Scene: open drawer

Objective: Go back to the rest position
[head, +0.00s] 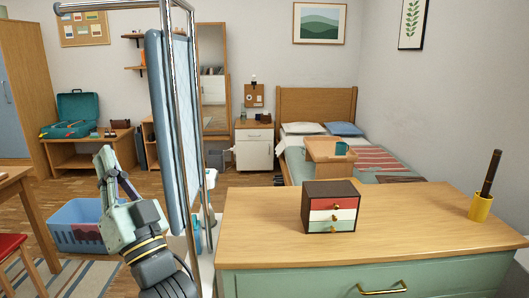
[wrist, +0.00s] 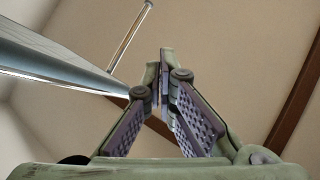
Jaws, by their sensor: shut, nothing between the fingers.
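My gripper (head: 106,158) is raised at the left of the head view, pointing up, in front of the room and clear of the dresser. Its fingers are shut with nothing between them; they also show closed together in the wrist view (wrist: 163,85). A small box of drawers (head: 331,207) with red, cream and green fronts stands on the wooden dresser top (head: 260,225). Its drawers look shut. The dresser's green front drawer (head: 300,285) with a brass handle is partly in view at the bottom.
A metal-framed upright panel (head: 172,120) stands close to the right of my gripper; its edge shows in the wrist view (wrist: 60,60). A yellow cup (head: 480,208) with a dark stick is on the dresser's right. A blue basket (head: 75,225) sits on the floor behind my gripper.

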